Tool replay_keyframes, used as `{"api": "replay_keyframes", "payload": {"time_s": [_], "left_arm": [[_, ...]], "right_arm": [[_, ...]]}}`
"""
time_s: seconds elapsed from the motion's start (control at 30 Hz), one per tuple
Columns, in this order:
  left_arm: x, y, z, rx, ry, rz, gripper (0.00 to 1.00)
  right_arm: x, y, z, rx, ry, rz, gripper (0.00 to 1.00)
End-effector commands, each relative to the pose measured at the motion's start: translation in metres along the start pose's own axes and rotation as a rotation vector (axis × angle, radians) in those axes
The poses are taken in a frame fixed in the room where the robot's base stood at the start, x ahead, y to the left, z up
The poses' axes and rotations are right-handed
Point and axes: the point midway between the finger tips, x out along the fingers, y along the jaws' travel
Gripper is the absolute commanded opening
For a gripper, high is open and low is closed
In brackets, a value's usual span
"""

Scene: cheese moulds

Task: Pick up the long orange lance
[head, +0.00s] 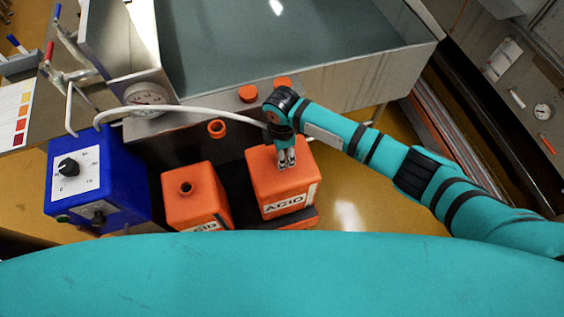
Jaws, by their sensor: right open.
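My right gripper (287,160) points down over the top of the right orange canister (285,200), which is labelled ACID. Its fingers look slightly apart, with nothing clearly between them. A white hose (200,112) runs to the right and disappears behind my right wrist. No long orange lance can be made out; whether one is hidden under the wrist, I cannot tell. My left gripper is out of view.
A second orange canister (195,197) with an open neck stands to the left, beside a blue box (125,178) with a black dial. A round gauge (147,97) and a large metal vat (340,85) are behind. Yellow floor (348,200) is clear on the right.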

Motion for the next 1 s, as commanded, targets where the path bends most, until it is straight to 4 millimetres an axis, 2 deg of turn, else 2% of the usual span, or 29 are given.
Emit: {"api": "replay_keyframes", "payload": {"time_s": [0.07, 0.47, 1.0], "left_arm": [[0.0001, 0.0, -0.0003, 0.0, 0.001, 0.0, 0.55], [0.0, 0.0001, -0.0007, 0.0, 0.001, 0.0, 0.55], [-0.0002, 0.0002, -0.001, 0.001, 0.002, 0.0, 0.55]], "right_arm": [[-0.0001, -0.0001, -0.0002, 0.0, 0.0, 0.0, 0.53], [-0.0005, -0.0001, -0.0002, 0.0, 0.001, 0.0, 0.01], [-0.0044, 0.0005, -0.0004, 0.0, 0.001, 0.001, 0.0]]}}
